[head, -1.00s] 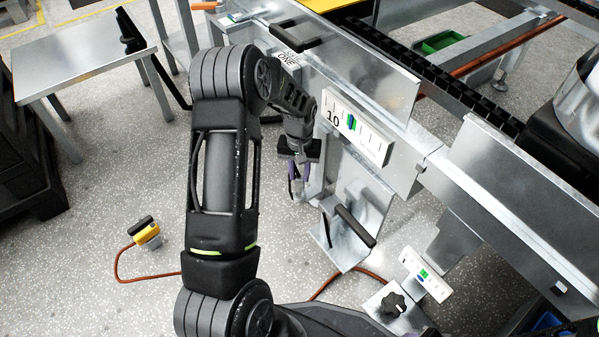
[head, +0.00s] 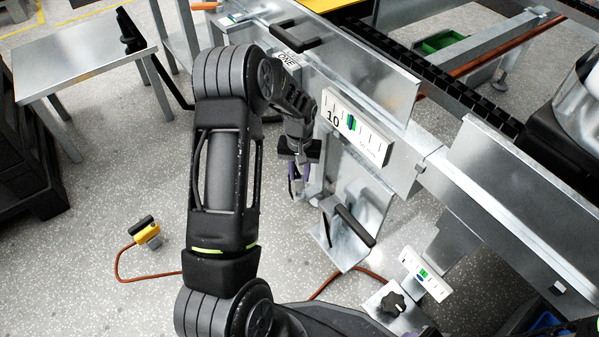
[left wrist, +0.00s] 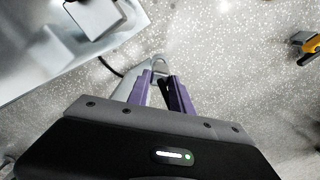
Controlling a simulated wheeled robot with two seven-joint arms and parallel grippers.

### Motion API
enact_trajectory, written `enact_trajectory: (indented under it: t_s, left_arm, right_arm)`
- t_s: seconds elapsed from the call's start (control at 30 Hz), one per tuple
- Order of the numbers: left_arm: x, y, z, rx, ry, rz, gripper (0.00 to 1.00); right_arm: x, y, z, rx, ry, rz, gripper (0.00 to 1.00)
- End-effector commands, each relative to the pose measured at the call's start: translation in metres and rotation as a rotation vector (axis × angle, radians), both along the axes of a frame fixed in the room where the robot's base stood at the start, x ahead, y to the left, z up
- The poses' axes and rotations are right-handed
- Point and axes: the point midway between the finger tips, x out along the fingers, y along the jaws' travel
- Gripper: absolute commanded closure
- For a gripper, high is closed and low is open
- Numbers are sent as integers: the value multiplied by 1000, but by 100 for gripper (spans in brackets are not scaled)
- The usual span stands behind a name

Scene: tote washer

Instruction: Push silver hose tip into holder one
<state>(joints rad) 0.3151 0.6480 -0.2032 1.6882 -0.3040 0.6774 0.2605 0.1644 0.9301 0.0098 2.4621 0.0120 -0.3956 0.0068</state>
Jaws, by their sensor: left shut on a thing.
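My left gripper (head: 298,190) hangs beside the metal frame, below the white panel marked 10. In the left wrist view its purple fingers (left wrist: 160,80) are closed around a small silver piece (left wrist: 159,67), mostly hidden between them. It appears to be the silver hose tip, but its shape is not clear. A thin black line (left wrist: 108,67) runs from near the fingers toward the metal frame. A label reading ONE (head: 287,59) is on the frame behind my left arm. I cannot make out the holder itself. My right gripper is not in view.
The white panel (head: 355,128) with a green mark is on the frame. A black-handled metal flap (head: 350,250) juts out below it. A yellow and black device (head: 147,231) with an orange cable lies on the floor. A metal table (head: 85,52) stands at upper left.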

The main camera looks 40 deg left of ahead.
Motion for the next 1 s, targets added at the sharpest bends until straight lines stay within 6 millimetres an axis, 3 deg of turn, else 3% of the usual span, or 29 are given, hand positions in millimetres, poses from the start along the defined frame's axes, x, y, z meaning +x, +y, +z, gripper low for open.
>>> enact_trajectory:
  t_s: [1.0]
  left_arm:
    - [0,0,-11,0,-1,0,100]
  right_arm:
    - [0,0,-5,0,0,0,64]
